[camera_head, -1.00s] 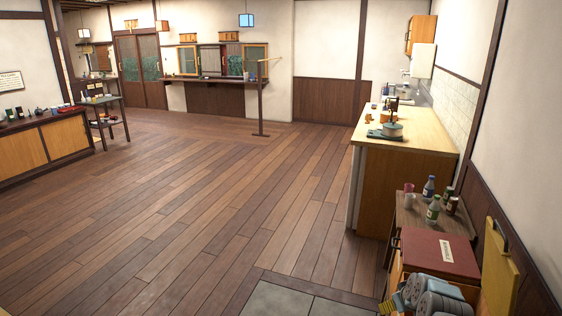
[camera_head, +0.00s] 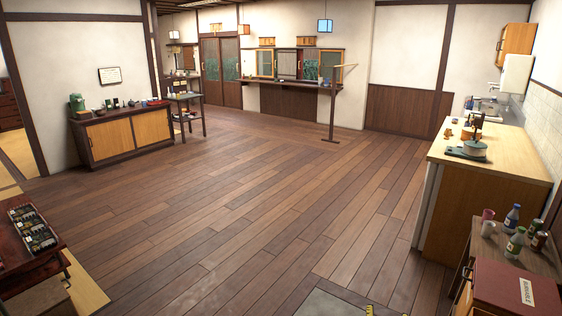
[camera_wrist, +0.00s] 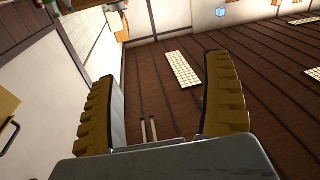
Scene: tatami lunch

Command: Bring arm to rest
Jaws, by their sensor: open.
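My gripper (camera_wrist: 160,105) shows in the wrist view with its two yellow ribbed fingers spread wide apart. Nothing is between the fingers; the plank floor and a white wall show past them. In the head view only small yellow bits at the bottom edge, right of centre, look like part of my gripper. The rest of my arm is out of the head view.
A wooden counter (camera_head: 505,165) with a pot stands at the right, behind a low table with bottles and a dark red box (camera_head: 515,290). A sideboard (camera_head: 125,137) stands at the left wall. A dark cabinet with a tray (camera_head: 30,240) is at front left. The middle floor (camera_head: 240,200) is clear.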

